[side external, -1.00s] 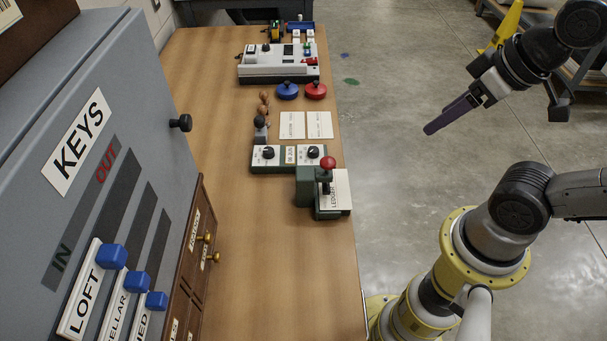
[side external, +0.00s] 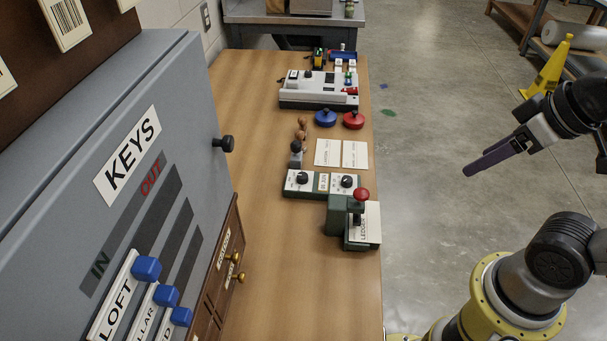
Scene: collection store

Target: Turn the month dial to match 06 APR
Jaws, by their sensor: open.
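A green date stamp base (side external: 321,194) lies on the wooden bench, with two white dial plates. The left dial (side external: 302,178) and the right dial (side external: 346,181) each have a black knob. A small date window (side external: 323,182) sits between them; its text is too small to read surely. I cannot tell which dial is the month dial. My gripper (side external: 468,171) is at the right, in the air beyond the bench's right edge, open and empty, well apart from the dials. Its two purple fingers overlap in this view.
A green stamping press with a red knob (side external: 361,194) stands just in front of the dials. Two white cards (side external: 341,153), blue (side external: 325,118) and red (side external: 353,120) lidded pads and wooden-handled stamps (side external: 299,138) lie behind. A grey key cabinet (side external: 110,130) stands left. The bench front (side external: 300,290) is clear.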

